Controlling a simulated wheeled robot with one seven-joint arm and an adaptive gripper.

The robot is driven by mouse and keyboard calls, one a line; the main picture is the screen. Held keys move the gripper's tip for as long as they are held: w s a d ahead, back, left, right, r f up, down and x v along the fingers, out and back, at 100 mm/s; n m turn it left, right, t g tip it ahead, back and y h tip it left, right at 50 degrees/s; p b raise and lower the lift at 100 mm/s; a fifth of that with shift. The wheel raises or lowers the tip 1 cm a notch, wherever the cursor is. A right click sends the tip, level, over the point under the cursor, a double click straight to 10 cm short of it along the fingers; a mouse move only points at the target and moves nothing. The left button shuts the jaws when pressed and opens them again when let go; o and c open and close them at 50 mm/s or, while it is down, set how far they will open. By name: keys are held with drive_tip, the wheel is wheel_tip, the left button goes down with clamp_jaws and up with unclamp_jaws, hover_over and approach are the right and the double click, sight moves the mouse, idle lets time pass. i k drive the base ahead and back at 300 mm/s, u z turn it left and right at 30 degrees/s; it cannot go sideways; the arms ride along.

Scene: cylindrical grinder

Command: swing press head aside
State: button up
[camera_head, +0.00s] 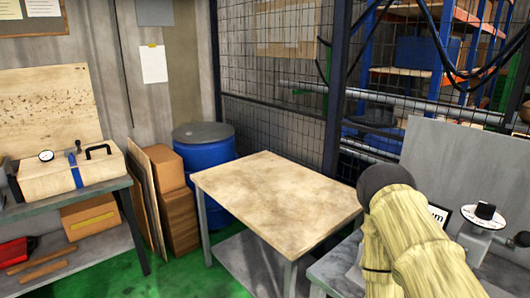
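At the right edge, a grey metal device (480,240) has a round white dial with dark lettering and a black knob on top. It may be the press head, but I cannot tell for sure. It stands at a grey bench (335,270), and its lower part is hidden. My arm, in a pale yellow ribbed sleeve with a dark rounded part, covers much of the bench just left of the device. My gripper is not visible, so its relation to the device cannot be seen.
A wooden-topped table (275,200) stands empty in the middle. A grey upright panel (440,160) is behind the device. A blue drum (203,155), brown boxes (172,190) and a left bench (60,205) with a wooden case (70,172) stand farther left. Green floor shows between.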

sight(475, 247)
drive_tip(key=z, duration=3.8)
drive_tip(key=k, duration=0.5)
drive_tip(key=u, duration=2.15)
